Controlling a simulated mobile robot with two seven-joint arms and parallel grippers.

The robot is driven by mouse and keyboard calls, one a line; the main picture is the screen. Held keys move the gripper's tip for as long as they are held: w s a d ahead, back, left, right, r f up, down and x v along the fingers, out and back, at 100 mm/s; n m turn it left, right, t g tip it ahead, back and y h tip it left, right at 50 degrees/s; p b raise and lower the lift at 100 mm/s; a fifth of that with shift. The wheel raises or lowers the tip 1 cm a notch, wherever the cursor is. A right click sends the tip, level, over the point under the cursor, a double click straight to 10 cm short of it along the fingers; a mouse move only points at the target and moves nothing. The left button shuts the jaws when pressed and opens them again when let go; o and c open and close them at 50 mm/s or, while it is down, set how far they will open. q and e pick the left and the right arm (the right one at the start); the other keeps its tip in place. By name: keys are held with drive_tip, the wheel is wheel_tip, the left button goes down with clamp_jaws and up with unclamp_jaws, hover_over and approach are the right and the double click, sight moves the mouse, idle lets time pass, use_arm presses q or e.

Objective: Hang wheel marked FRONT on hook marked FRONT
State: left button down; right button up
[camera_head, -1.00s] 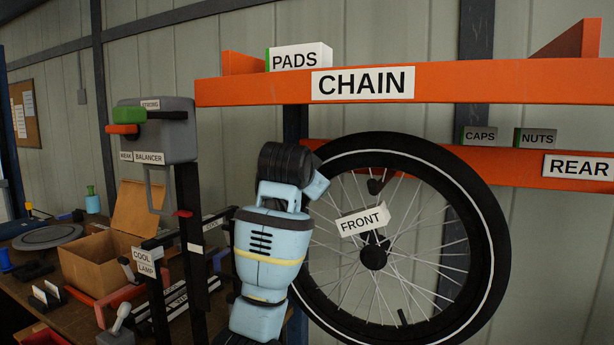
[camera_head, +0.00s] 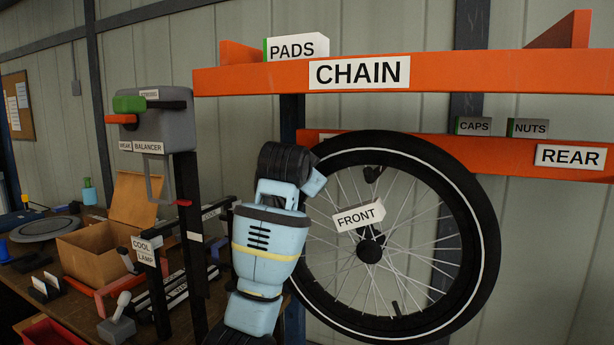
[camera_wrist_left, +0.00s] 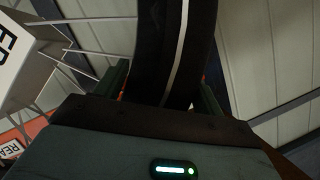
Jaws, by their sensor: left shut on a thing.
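The wheel with the FRONT tag (camera_head: 358,216) has a black tyre (camera_head: 480,240) with a white line. It stands upright in front of the lower orange beam in the head view. My left gripper (camera_head: 312,182) is shut on the tyre at its upper left. The wrist view shows the tyre (camera_wrist_left: 175,45) between both fingers (camera_wrist_left: 165,88). The hook's own label is not readable; the wheel covers that beam part. My right gripper is not in view.
An upper orange beam marked CHAIN (camera_head: 250,82) runs above the wheel. The lower beam carries a REAR label (camera_head: 570,156) on the right. A balancer stand (camera_head: 186,210) is close left of my arm. An open cardboard box (camera_head: 92,250) sits on the bench.

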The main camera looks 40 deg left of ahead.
use_arm(q)
drive_tip(key=shift+s+r, duration=0.1)
drive_tip(key=shift+r, duration=0.35)
drive_tip(key=shift+c, duration=1.4)
unclamp_jaws()
drive_tip(key=shift+s, duration=0.1)
drive_tip(key=shift+o, duration=0.7)
drive_tip(key=shift+f, duration=0.1)
drive_tip(key=shift+d+f, duration=0.1)
drive_tip(key=shift+f, duration=0.4)
drive_tip(key=v, duration=0.8)
drive_tip(key=shift+r, duration=0.3)
drive_tip(key=shift+f, duration=0.1)
